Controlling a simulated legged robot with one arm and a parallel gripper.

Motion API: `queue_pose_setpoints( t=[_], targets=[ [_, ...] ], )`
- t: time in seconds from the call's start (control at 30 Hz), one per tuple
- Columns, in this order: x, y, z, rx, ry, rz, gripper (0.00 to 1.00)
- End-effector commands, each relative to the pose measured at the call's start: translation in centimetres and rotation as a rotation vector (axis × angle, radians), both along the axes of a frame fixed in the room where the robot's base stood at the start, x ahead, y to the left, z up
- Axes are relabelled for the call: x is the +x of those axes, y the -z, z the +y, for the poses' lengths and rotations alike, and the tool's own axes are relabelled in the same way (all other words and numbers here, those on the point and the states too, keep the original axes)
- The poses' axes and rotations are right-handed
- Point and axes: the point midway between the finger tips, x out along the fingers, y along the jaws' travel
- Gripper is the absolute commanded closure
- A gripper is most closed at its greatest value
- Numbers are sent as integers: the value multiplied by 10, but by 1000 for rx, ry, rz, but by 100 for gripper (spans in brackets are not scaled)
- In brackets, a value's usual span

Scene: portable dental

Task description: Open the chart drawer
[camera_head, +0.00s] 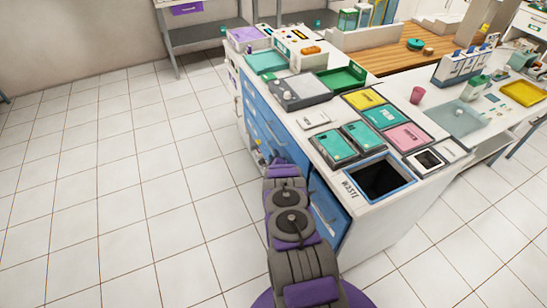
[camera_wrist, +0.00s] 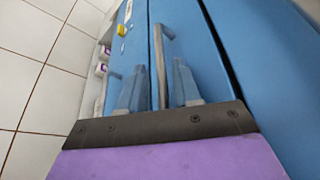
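My gripper (camera_head: 268,160) is at the blue drawer front of the white-topped cabinet, low on its left side. In the wrist view its two blue-grey fingers (camera_wrist: 158,72) stand apart, one on each side of a metal bar handle (camera_wrist: 166,65). The handle runs between them, and I cannot tell whether either finger touches it. The handle sits on a blue drawer front (camera_wrist: 190,35), with dark seams beside the panel. My arm hides part of the cabinet front in the head view. I cannot read which drawer is the chart drawer.
The white countertop (camera_head: 305,118) holds a grey device (camera_head: 300,90), a green tray (camera_head: 342,77), coloured folders (camera_head: 385,116) and a waste opening (camera_head: 382,180). Another blue front (camera_head: 328,205) is to the right of my arm. The tiled floor (camera_head: 130,170) left of the cabinet is clear.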

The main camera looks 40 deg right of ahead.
Motion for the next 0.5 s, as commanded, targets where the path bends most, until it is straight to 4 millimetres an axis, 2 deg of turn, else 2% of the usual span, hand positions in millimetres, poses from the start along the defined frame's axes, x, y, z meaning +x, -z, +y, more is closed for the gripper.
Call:
queue_pose_setpoints(
  t=[0.07, 0.3, 0.5],
  targets=[
    [0, 0, 0, 0, 0, 0, 75],
    [0, 0, 0, -1, 0, 0, 98],
    [0, -1, 1, -3, 1, 0, 100]
  ],
)
